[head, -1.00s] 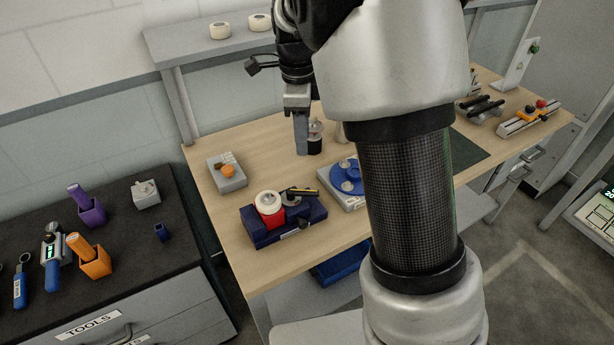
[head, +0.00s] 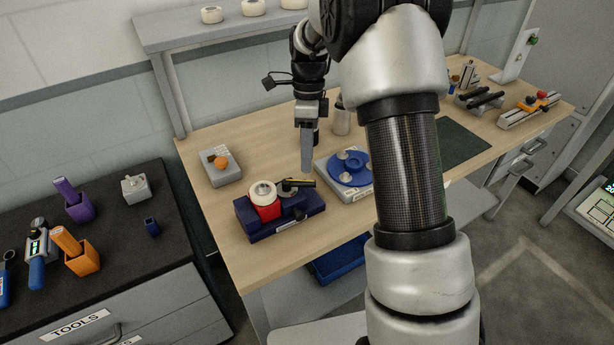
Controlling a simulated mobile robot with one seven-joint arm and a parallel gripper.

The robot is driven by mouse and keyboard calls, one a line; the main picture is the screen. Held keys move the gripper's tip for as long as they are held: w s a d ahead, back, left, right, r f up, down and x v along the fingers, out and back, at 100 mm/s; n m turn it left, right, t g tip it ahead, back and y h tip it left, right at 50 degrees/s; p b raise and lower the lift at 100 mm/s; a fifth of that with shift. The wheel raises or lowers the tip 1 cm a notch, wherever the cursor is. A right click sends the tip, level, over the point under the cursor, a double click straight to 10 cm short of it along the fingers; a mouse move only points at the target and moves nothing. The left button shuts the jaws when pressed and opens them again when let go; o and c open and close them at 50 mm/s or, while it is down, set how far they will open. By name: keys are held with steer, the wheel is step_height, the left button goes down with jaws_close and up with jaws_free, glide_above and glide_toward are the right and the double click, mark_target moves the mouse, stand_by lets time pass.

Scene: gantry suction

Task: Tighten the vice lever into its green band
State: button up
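The vice (head: 285,221) is a dark blue block near the front left edge of the workbench. A red part with a white ring-shaped piece (head: 263,191) sits on its left side. The vice lever (head: 298,183), black with a yellow stripe, lies across its right side and points right. I cannot make out a green band. My gripper (head: 307,168) points down just behind and above the lever's right end, seemingly apart from it. Its fingers overlap in this view, so I cannot tell their opening. No held object shows.
A blue round fixture with silver knobs (head: 349,192) stands close right of the vice. A grey box with an orange knob (head: 220,168) is behind left. A pale bottle (head: 341,121) stands behind my gripper. The wood in front of the grey box is clear.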

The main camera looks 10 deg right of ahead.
mark_target(307, 181)
steer(key=f, duration=0.4)
steer(key=s+f, duration=0.1)
steer(key=f, duration=0.1)
steer(key=shift+a, duration=0.15)
steer(key=shift+c, duration=0.6)
jaws_close()
steer(key=shift+s, duration=0.1)
